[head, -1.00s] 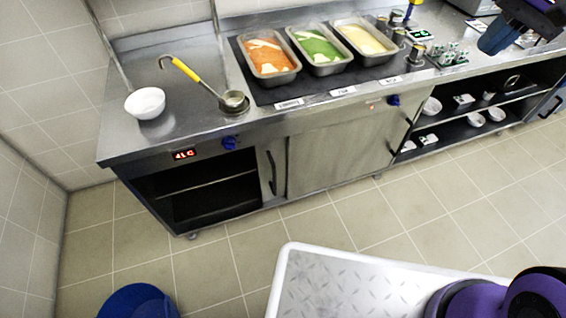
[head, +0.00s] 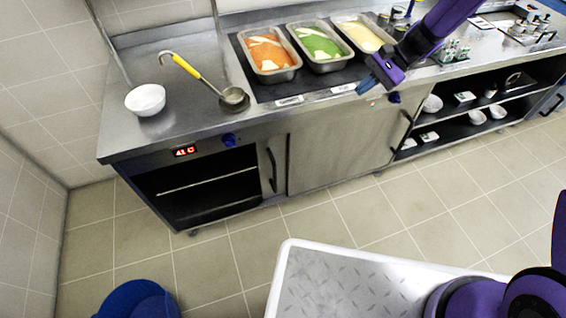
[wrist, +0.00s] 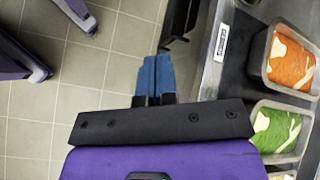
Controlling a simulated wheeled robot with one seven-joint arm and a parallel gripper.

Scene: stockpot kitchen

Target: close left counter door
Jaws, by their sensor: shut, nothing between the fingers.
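The left counter door (head: 271,164) is a narrow visible strip of grey metal with a black vertical handle, beside the wide right door panel (head: 335,150). To its left the dark compartment (head: 205,192) under the red display stands open, with a rack inside. My gripper (head: 363,87) is shut and empty, above and to the right of that handle, by the counter's front edge. In the wrist view its blue fingers (wrist: 157,73) are together, with floor beyond. A dark bar (wrist: 178,22) shows past the tips; I cannot tell if it is a handle.
Food pans (head: 268,55) sit in the dark worktop, near my arm. A ladle (head: 233,97) and white bowl (head: 145,99) stand at the left. A blue knob (head: 229,140) sticks out of the counter front. The floor (head: 240,240) before the counter is clear.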

